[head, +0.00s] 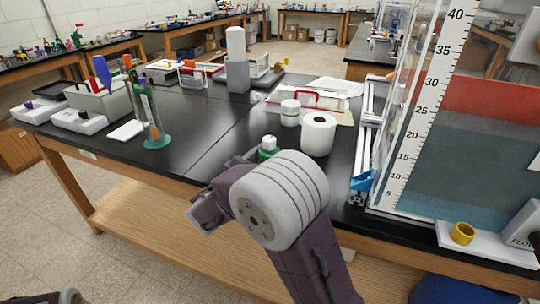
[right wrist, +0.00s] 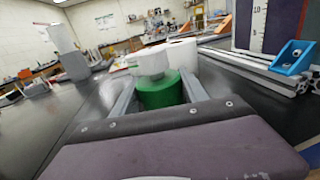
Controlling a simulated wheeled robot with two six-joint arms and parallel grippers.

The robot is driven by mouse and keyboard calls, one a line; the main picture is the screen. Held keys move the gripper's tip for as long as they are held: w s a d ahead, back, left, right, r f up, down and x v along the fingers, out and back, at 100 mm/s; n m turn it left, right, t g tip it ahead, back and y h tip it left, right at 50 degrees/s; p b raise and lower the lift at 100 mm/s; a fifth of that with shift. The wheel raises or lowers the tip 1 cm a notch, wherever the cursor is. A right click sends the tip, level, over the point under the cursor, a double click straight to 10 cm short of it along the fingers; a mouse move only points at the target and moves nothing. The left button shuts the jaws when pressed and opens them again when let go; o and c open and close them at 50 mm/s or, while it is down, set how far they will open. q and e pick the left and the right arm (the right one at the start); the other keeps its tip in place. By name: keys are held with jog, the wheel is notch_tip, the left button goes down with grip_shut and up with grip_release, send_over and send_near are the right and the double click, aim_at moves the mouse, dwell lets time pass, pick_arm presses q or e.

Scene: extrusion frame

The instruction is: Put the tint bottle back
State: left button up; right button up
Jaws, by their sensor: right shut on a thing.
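The tint bottle, a small green bottle with a white cap (head: 267,148), is between the fingers of my right gripper (right wrist: 160,88), near the front edge of the black bench. In the right wrist view the green bottle (right wrist: 163,92) sits between both fingers, which are shut on it. My right wrist hides its lower part in the head view, so I cannot tell whether it touches the bench. A white bottle with a green band (head: 290,112) stands farther back.
A white roll (head: 318,134) stands close behind the held bottle. A clear tank with a height scale (head: 425,95) is at the right. A graduated cylinder on a green base (head: 153,120) and a grey bin (head: 102,101) stand at the left. The black bench between (head: 205,130) is clear.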

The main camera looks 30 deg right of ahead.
jog(key=o, duration=1.5)
jog(key=shift+f, duration=0.1)
jog(key=shift+r, duration=0.3)
jog(key=p+v, duration=0.1)
jog(key=v, duration=1.1)
jog(key=shift+f, duration=0.1)
